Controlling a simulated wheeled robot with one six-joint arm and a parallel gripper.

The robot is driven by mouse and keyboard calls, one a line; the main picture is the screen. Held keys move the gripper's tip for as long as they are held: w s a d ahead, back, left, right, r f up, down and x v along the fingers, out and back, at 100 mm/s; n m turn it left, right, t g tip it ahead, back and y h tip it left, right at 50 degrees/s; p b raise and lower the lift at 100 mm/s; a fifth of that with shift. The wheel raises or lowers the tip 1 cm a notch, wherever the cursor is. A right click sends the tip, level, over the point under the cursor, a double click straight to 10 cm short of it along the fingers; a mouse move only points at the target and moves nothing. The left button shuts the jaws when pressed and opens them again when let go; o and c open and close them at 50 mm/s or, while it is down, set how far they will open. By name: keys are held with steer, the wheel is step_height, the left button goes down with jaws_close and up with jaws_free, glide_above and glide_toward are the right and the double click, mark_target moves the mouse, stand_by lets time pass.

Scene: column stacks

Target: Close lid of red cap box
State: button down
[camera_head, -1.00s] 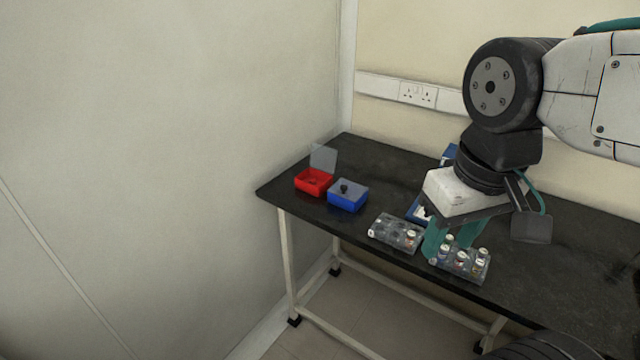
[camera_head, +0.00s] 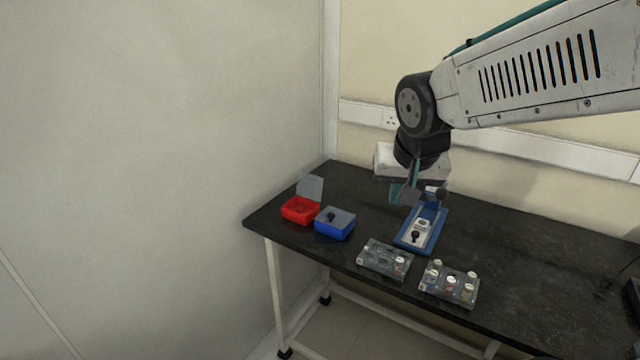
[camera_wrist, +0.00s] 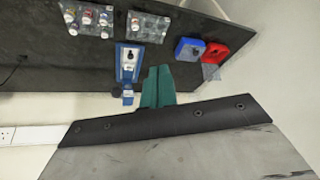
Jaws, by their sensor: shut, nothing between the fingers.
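The red box (camera_head: 300,211) stands near the left end of the black table. Its clear lid (camera_head: 310,187) is raised, standing up at the back of the box. In the wrist view the red box (camera_wrist: 216,52) is at the upper right, with its clear lid (camera_wrist: 210,71) sticking out below it. My gripper (camera_head: 402,192) is to the right of the red box and well apart from it, above the rear of the table. In the wrist view its green fingers (camera_wrist: 158,88) are together with nothing between them.
A blue box (camera_head: 335,224) with its lid down and a dark knob stands just right of the red box. A blue fixture (camera_head: 421,232) lies under and right of my gripper. Two clear racks with vials, a left one (camera_head: 386,260) and a right one (camera_head: 449,285), sit along the front edge.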

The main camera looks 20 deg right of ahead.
mark_target(312, 186)
steer(key=w+d+f+m+t, duration=0.2)
steer(key=w, duration=0.7)
steer(key=w+d+f+m+t, duration=0.2)
steer(key=w, duration=0.7)
steer(key=w+d+f+m+t, duration=0.2)
steer(key=w+f+t, duration=0.1)
steer(key=w, duration=0.6)
steer(key=w+d+f+m+t+y, duration=0.2)
steer(key=w+f+m+t+y, duration=0.35)
steer(key=w+f, duration=0.55)
steer(key=shift+m+g+y, duration=0.25)
steer(key=shift+g+y, duration=0.1)
steer(key=w+a+f, duration=0.1)
steer(key=w, duration=0.1)
steer(key=w+a+f, duration=0.1)
steer(key=w, duration=0.2)
steer(key=w+a+f, duration=0.1)
steer(key=w, duration=0.1)
steer(key=shift+w+a, duration=0.15)
steer(key=shift+w, duration=0.2)
steer(key=s+a, duration=0.2)
steer(key=a, duration=0.1)
steer(key=shift+s+a+r, duration=0.1)
steer(key=shift+s+r, duration=0.05)
steer(key=shift+r, duration=0.25)
